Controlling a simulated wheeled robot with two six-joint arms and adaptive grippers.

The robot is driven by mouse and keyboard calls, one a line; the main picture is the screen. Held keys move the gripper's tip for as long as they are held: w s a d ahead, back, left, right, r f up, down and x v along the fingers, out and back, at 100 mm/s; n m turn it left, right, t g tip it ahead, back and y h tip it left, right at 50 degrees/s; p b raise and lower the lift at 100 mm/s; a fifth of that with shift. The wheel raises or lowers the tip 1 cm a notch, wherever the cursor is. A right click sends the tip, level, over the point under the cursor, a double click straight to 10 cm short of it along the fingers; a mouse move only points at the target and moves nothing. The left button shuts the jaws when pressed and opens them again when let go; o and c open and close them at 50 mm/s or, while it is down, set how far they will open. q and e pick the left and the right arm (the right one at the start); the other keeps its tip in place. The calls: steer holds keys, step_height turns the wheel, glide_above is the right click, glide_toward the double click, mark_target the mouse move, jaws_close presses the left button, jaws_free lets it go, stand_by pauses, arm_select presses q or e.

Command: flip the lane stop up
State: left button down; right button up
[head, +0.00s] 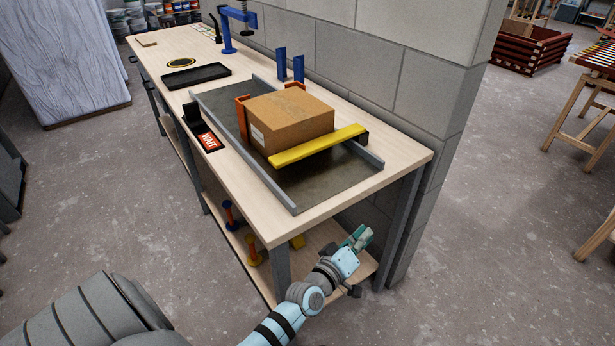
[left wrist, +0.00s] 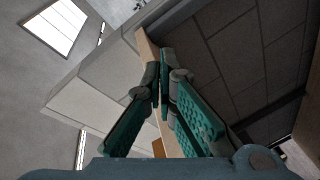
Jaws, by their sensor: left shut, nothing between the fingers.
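The lane stop looks to be the yellow bar (head: 318,146), which lies level across the lane at the near side of a cardboard box (head: 290,119). Its right end is dark and sits by the lane's right rail. The lane (head: 325,180) is a dark strip between two grey rails on the workbench. My left gripper (head: 360,237) is shut and empty, beyond the bench's near edge and below its top, apart from the yellow bar. Its teal fingers also show in the left wrist view (left wrist: 163,78). My right gripper is not in view.
Orange brackets (head: 242,118) stand by the box. A red WAIT sign (head: 208,141) lies left of the lane. A black tray (head: 196,76), blue posts (head: 298,68) and a blue clamp (head: 228,35) are farther back. A block wall (head: 400,80) runs behind the workbench (head: 400,165).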

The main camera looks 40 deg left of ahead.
arm_select(q)
steer(key=w+a+r+n+t+y, duration=0.2)
steer(key=r+n, duration=0.1)
steer(key=r, duration=0.3)
steer(key=w+a+r+n+t+y, duration=0.1)
steer(key=w+r+n+t+y, duration=0.15)
steer(key=r, duration=0.25)
steer(key=s+a+r+n+g+y+b, duration=0.1)
steer(key=a+r+n+g+y, duration=0.5)
steer(key=n, duration=0.7)
steer(key=s+a+r+n+g+y, duration=0.1)
steer(key=a+r+n+g+y, duration=0.35)
steer(key=a+n+y, duration=0.55)
steer(key=d+f+n+g+h, duration=0.2)
steer(key=n+h, duration=0.1)
steer(key=d+f+n+g+h, duration=0.2)
steer(key=n+g+h, duration=0.1)
steer(key=n, duration=0.1)
steer(key=s+d+f+n+g+h, duration=0.1)
steer(key=d+n+g+h, duration=0.1)
steer(key=n+g+h, duration=0.1)
steer(key=shift+s+d+f+n+h+b, duration=0.1)
steer(key=shift+d+f+n+h+b, duration=0.1)
steer(key=shift+f+n+h+b, duration=0.35)
steer(key=shift+r, duration=0.15)
steer(key=shift+a, duration=0.1)
